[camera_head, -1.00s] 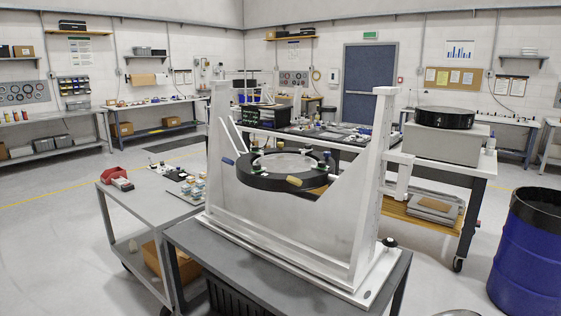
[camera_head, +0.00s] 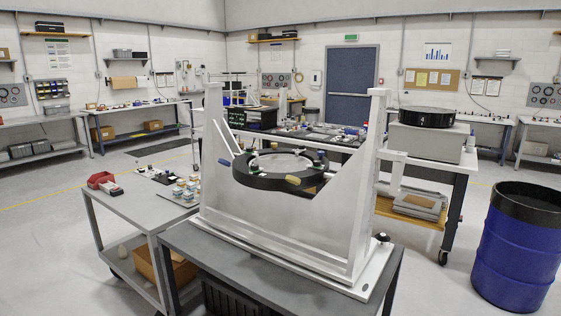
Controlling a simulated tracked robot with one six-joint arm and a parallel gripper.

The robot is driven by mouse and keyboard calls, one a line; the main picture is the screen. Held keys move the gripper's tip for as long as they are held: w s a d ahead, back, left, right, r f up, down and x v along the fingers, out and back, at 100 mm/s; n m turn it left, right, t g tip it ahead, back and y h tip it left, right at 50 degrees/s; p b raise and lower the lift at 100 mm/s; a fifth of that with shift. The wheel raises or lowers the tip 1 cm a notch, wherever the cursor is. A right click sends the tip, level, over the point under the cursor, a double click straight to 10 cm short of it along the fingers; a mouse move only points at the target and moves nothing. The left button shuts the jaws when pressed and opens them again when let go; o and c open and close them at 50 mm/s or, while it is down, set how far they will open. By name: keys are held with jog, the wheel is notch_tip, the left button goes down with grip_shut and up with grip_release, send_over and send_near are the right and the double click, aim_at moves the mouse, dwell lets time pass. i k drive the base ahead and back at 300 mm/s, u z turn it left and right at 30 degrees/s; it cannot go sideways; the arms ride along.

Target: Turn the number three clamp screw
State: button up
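The mirror fixture is a white frame (camera_head: 281,226) with two tall uprights on a grey table. A black ring (camera_head: 270,182) is held between the uprights. Around the ring are several small dark clamps and two handles: a yellow one (camera_head: 293,180) at the front and a blue one (camera_head: 224,162) at the left. The clamp screws are too small to tell apart, and I cannot read any number three. My gripper is not in view.
The fixture's grey table (camera_head: 228,264) fills the front middle. A blue drum (camera_head: 515,250) stands at right. Behind is a workbench with a black disc (camera_head: 427,117) on a box. Floor is free at far left.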

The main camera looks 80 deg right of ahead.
aim_at(254, 167)
jog(key=z, duration=2.15)
jog(key=i, duration=1.8)
